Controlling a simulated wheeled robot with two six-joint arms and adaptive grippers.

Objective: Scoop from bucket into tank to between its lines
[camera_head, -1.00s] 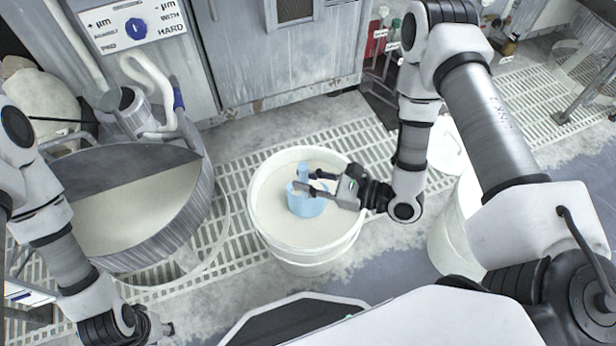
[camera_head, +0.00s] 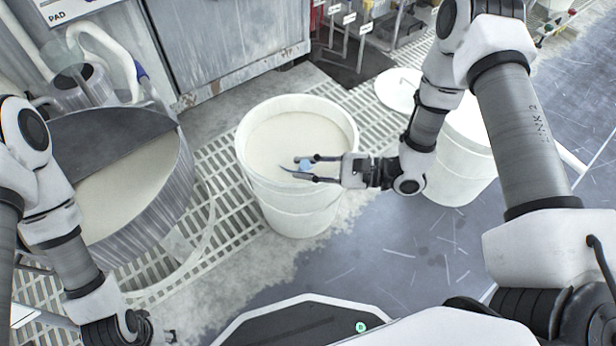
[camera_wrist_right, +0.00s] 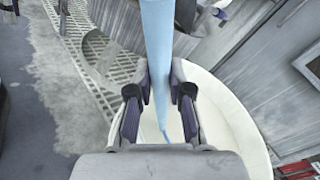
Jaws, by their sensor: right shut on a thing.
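The white bucket (camera_head: 297,203) stands in the middle of the head view, holding pale slurry (camera_head: 285,135). My right gripper (camera_head: 298,169) is over the bucket, shut on the blue scoop's handle (camera_head: 304,164). The handle also shows large between the fingers in the right wrist view (camera_wrist_right: 158,45). The scoop's cup is not visible, apparently under the slurry. The grey metal tank (camera_head: 172,205) stands at the left with pale liquid (camera_head: 125,190) in it; I cannot make out its lines. My left gripper (camera_head: 168,336) is low at the left, away from both; its jaw state is unclear.
A second white bucket (camera_head: 455,170) stands to the right behind my right forearm, with a white lid (camera_head: 398,90) near it. A grey cabinet (camera_head: 225,45) is behind. White hoses (camera_head: 120,50) rise by the tank. Floor grating (camera_head: 225,170) lies between tank and bucket.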

